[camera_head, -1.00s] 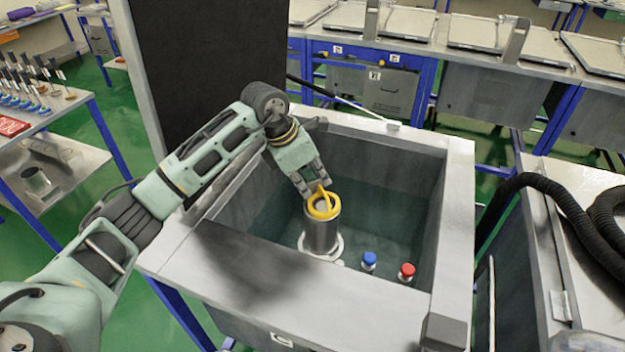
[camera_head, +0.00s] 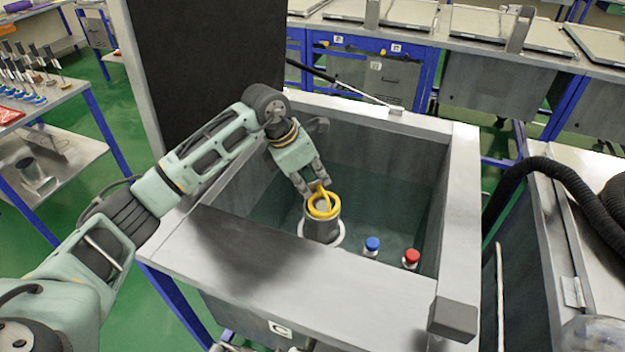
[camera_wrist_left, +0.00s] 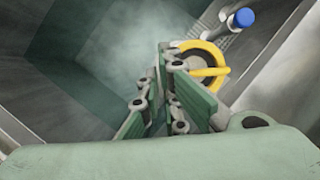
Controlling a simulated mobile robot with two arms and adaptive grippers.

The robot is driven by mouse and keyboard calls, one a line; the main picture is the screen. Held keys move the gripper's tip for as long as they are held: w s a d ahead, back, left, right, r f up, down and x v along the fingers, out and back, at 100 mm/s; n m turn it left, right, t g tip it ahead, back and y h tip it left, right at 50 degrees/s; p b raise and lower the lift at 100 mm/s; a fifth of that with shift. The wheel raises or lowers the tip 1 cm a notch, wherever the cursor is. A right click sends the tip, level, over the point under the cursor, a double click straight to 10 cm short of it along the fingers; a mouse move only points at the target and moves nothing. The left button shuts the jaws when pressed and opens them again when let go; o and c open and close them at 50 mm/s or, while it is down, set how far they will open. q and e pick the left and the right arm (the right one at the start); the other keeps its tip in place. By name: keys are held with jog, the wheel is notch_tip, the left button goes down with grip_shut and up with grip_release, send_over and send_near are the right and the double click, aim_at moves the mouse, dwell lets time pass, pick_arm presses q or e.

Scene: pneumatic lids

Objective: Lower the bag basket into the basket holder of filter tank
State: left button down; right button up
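The bag basket (camera_head: 322,228) is a grey cylinder with a yellow rim and raised yellow handle, upright inside the open filter tank (camera_head: 290,274). Its lower end is inside the white ring of the basket holder (camera_head: 339,238) low in the tank; how deep it sits is hidden. My left gripper (camera_head: 318,186) reaches down from the left, fingertips shut on the yellow handle. In the left wrist view the yellow rim (camera_wrist_left: 222,55) shows beyond the fingers (camera_wrist_left: 164,62), which partly cover the handle. My right gripper is out of view.
A blue-capped fitting (camera_head: 372,244) and a red-capped fitting (camera_head: 411,257) stand right of the basket inside the tank. The tank's dark lid (camera_head: 205,75) stands open behind my left arm. A black hose (camera_head: 545,170) runs at the right. The tank's right side is free.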

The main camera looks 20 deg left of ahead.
aim_at(313, 193)
pick_arm(q)
jog(key=shift+f+b, duration=1.55)
jog(key=shift+f, duration=0.5)
jog(key=shift+f+b, duration=1.4)
jog(key=shift+f, duration=0.35)
jog(key=shift+f+b, duration=0.5)
jog(key=shift+f, duration=0.1)
jog(key=c, duration=2.5)
grip_release()
jog(key=o, duration=0.6)
jog(key=shift+o, duration=0.2)
jog(key=shift+f, duration=0.15)
